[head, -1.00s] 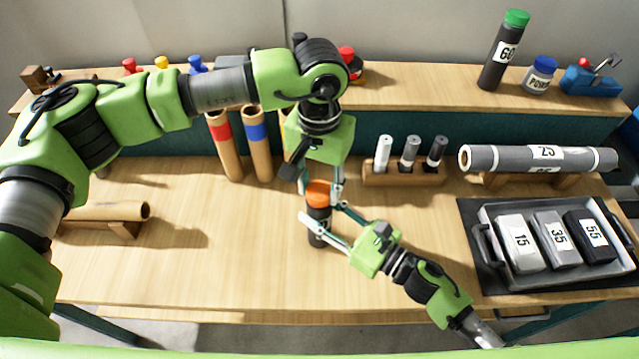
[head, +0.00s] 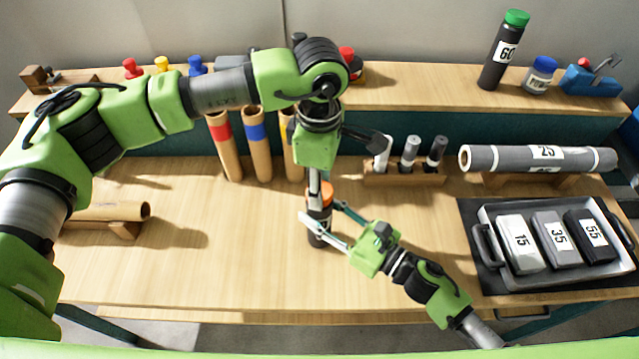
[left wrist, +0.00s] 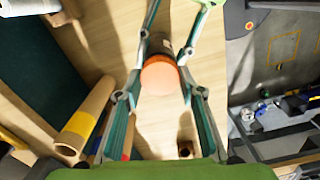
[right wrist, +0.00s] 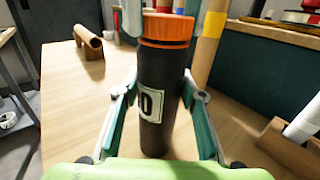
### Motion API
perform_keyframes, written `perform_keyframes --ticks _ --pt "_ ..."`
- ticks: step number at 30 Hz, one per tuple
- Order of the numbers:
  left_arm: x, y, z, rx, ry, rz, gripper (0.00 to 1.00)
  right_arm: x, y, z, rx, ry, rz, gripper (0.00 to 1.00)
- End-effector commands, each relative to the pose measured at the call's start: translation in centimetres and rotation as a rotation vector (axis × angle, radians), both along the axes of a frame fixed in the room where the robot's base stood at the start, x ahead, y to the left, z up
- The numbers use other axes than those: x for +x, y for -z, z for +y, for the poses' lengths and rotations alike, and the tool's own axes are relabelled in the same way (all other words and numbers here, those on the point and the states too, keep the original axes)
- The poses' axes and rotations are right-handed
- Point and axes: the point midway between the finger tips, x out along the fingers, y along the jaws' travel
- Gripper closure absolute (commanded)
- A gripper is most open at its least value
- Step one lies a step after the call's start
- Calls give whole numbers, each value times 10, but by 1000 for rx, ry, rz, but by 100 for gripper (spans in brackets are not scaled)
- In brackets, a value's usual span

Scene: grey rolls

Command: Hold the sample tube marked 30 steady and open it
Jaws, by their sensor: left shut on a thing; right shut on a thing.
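The sample tube (head: 319,229) is dark with an orange cap (head: 327,188) and stands upright on the table. Its label in the right wrist view (right wrist: 150,104) is partly hidden, with only a 0 clear. My right gripper (head: 322,229) is shut on the tube's body from the front right. My left gripper (head: 320,190) comes from above and is shut on the orange cap, which also shows between its fingers in the left wrist view (left wrist: 160,76). The cap sits at the top of the tube; I cannot tell how loose it is.
A small rack (head: 405,178) with several markers stands behind, to the right. A grey roll (head: 490,158) marked 25 lies on a stand. A tray (head: 482,232) holds blocks marked 15, 35 and 55. Upright cardboard tubes (head: 228,155) stand behind left.

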Motion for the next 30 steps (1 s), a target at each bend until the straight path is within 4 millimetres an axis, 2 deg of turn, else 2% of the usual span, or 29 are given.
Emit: perform_keyframes --ticks 24,30 --pt "0 -1 0 -2 -1713 1 90 -1 1 1 -1 -2 1 100" --pt "0 -2 0 -1 -2009 1 90 -1 1 1 -1 -2 1 100"
